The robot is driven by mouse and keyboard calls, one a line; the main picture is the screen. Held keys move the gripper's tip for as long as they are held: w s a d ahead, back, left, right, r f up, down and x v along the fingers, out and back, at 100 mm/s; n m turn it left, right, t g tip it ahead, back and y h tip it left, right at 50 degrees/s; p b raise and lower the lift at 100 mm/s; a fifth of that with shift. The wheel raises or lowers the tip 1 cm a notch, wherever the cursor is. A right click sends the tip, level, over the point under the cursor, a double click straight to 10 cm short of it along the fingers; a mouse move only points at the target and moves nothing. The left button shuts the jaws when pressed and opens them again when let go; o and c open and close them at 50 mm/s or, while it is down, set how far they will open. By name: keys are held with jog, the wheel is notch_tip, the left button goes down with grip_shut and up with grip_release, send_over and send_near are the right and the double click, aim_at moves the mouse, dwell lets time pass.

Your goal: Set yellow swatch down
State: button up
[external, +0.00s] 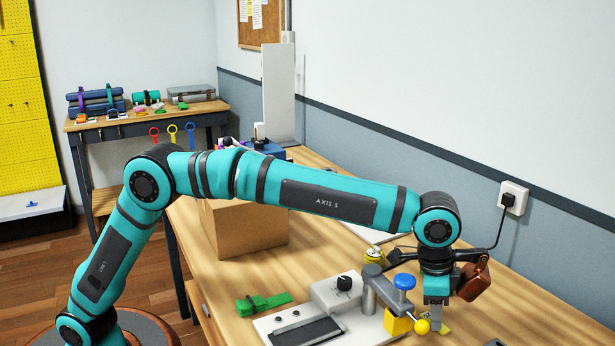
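My gripper (437,310) points straight down over the right part of the workbench (515,325), low near its top. A small flat yellow piece (444,331), which looks like the yellow swatch, shows at the fingertips. I cannot tell whether the fingers touch or grip it, or whether it lies on the bench. The finger gap is too small to make out from this side.
Just left of my gripper stand a grey clamp fixture with a blue knob (404,282), a yellow block (397,323) and a yellow ball (422,327). A white dial device (340,292), green clip (262,304) and cardboard box (240,230) lie further left.

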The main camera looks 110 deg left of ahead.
notch_tip(320, 180, up, 12)
jog(key=s, duration=0.1)
jog(key=shift+s, duration=0.4)
dwell(0.3)
